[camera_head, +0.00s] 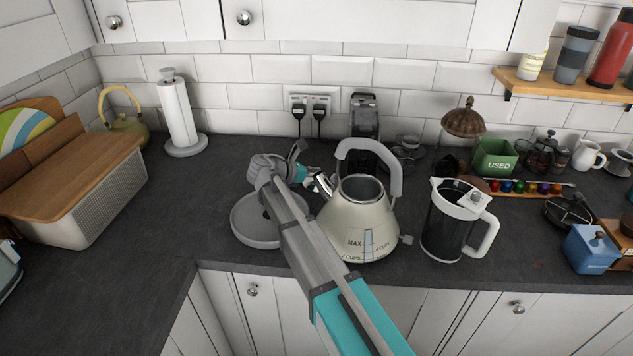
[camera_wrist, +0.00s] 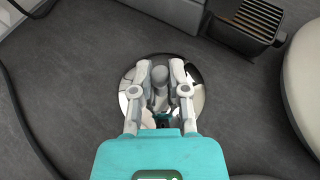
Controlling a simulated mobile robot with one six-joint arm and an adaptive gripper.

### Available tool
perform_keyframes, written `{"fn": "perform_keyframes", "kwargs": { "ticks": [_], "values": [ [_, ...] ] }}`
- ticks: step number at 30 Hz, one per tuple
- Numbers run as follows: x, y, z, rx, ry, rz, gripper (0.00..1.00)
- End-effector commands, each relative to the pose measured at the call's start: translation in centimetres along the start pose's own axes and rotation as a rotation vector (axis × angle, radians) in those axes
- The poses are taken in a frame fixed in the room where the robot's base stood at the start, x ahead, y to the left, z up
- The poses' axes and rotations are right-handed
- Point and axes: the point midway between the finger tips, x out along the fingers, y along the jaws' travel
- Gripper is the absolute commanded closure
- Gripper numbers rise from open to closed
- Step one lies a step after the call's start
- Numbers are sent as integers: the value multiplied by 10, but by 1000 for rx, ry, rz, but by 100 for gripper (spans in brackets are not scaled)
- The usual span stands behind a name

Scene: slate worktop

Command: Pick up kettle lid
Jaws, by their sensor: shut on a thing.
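The kettle lid (camera_wrist: 198,99) is a shiny round metal disc with a grey knob (camera_wrist: 160,74), seen in the wrist view. My gripper (camera_wrist: 162,70) has its two fingers on either side of the knob and is shut on it. The lid shows against the dark worktop; whether it touches the worktop is unclear. In the head view my gripper (camera_head: 299,158) is behind and left of the cream kettle (camera_head: 352,222), and my arm hides most of the lid area. The kettle's top is open. Its side also shows at the right of the wrist view (camera_wrist: 306,80).
A round grey base (camera_head: 250,228) lies left of the kettle. A dark jug (camera_head: 446,232) with a white handle stands to its right. A black appliance (camera_head: 365,118) stands behind, near wall plugs (camera_head: 309,108). A cable (camera_wrist: 18,115) runs left.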

Motion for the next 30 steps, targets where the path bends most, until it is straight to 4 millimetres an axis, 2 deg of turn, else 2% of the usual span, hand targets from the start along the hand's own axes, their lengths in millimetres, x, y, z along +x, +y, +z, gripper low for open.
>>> {"fn": "perform_keyframes", "kwargs": {
  "ticks": [16,30],
  "values": [
    [-3,0,9,0,0,-1,100],
    [-19,0,48,0,0,-1,100]
  ]
}}
